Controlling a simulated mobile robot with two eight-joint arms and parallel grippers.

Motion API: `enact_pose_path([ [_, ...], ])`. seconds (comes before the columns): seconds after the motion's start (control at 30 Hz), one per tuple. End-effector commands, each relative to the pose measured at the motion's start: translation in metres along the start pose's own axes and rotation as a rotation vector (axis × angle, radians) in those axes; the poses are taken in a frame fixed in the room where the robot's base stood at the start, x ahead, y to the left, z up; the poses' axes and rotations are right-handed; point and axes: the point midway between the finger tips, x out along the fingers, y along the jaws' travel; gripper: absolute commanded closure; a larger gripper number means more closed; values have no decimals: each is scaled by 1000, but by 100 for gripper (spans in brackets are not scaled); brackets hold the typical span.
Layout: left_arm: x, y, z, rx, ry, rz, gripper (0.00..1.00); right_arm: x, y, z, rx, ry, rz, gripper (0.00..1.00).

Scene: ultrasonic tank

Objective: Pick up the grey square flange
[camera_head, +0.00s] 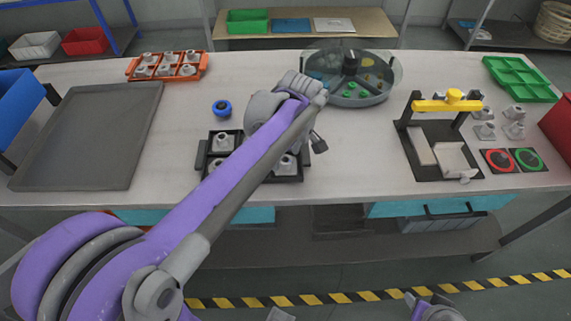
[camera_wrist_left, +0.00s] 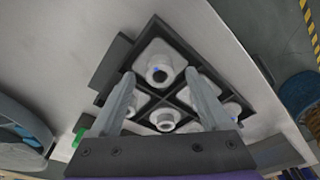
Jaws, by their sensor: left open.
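Grey square flanges, each a square base with a round hub, sit in the compartments of a black tray (camera_head: 300,178). One flange (camera_head: 222,143) shows at the tray's back left; others are partly hidden behind my left arm. In the left wrist view, my left gripper (camera_wrist_left: 160,73) is open above the tray, its fingers appearing on either side of a flange (camera_wrist_left: 158,62). I cannot tell how far above it the fingertips are. More grey parts lie in an orange tray (camera_head: 205,62), and loose grey pieces (camera_head: 484,131) lie at the right. My right gripper is not visible.
A blue ring (camera_head: 221,108) lies behind the black tray. A round divided tank (camera_head: 372,99) stands at back centre. A black fixture with a yellow bar (camera_head: 447,104), red and green discs (camera_head: 499,159) and a green tray (camera_head: 520,78) are right. A grey mat (camera_head: 85,140) lies left.

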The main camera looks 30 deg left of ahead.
Motion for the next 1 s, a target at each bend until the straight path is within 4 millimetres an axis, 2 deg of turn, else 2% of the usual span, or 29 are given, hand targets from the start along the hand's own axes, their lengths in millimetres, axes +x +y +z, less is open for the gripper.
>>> enact_pose_path([
  [0.1,8,0,0,0,0,0,19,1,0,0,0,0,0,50],
  [0.3,8,0,0,0,0,0,19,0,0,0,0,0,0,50],
  [0.37,8,0,0,0,0,0,29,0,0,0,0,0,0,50],
  [0.77,8,0,0,0,0,0,100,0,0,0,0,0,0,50],
  [1.0,8,0,0,0,0,0,100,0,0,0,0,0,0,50],
])
